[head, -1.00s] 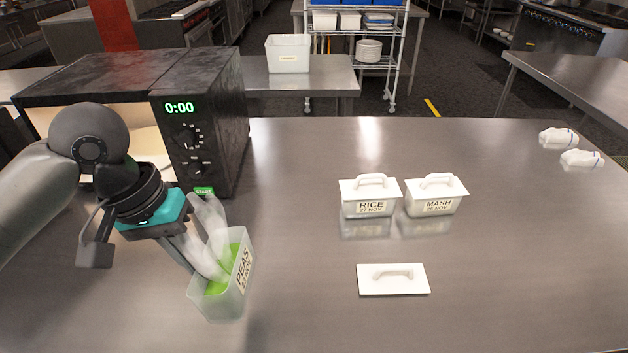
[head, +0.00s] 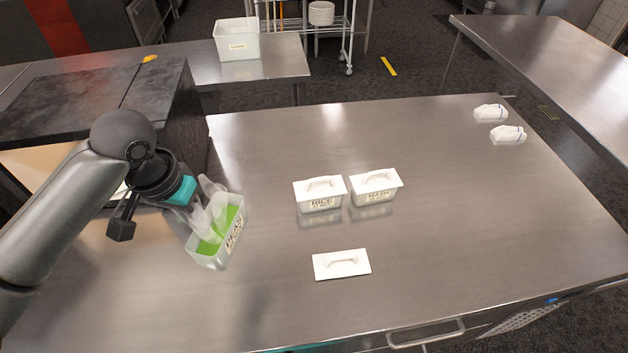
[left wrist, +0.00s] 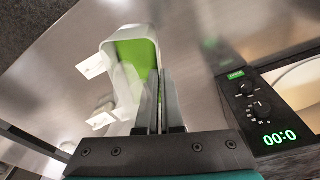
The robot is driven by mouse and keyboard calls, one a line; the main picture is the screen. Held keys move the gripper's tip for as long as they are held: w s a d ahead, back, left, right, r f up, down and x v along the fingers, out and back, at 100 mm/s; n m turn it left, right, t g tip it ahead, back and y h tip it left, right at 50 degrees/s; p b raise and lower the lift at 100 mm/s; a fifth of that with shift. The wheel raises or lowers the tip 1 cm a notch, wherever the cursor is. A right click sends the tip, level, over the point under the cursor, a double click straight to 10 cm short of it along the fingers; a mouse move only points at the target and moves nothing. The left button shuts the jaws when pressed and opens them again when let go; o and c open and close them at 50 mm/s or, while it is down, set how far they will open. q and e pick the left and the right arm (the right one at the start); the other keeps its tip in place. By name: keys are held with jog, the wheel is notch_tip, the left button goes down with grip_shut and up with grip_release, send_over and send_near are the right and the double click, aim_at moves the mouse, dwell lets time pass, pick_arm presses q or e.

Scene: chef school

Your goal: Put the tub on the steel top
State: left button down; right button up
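The tub (head: 229,243) is a translucent white container with green peas and a PEAS label. My left gripper (head: 207,222) is shut on its wall, with the fingers reaching down at its left side. The tub also shows in the left wrist view (left wrist: 125,40), beyond the fingers (left wrist: 158,105). The tub's top is open and it looks turned at an angle. It is over the steel top (head: 440,220); I cannot tell whether its base touches. A loose white lid (head: 341,272) lies flat to its right. My right gripper is not in view.
Lidded RICE (head: 320,203) and MASH (head: 374,195) tubs stand right of the held tub. The black microwave (head: 185,115) is at the left, behind my left arm. Two white bundles (head: 507,135) lie at the far right. The right part of the top is clear.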

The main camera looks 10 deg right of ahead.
pick_arm(q)
jog(key=shift+f+b, duration=0.95)
jog(key=shift+f, duration=8.95)
jog(key=shift+f, duration=0.15)
jog(key=c, duration=1.5)
grip_release()
jog(key=o, duration=0.4)
jog(key=r, duration=0.4)
jog(key=s+r+p, duration=0.1)
jog(key=r, duration=0.3)
jog(key=a+r, duration=0.1)
jog(key=r, duration=0.3)
jog(key=shift+s+r+p, duration=0.1)
jog(key=shift+s+p, duration=0.05)
jog(key=shift+p, duration=0.2)
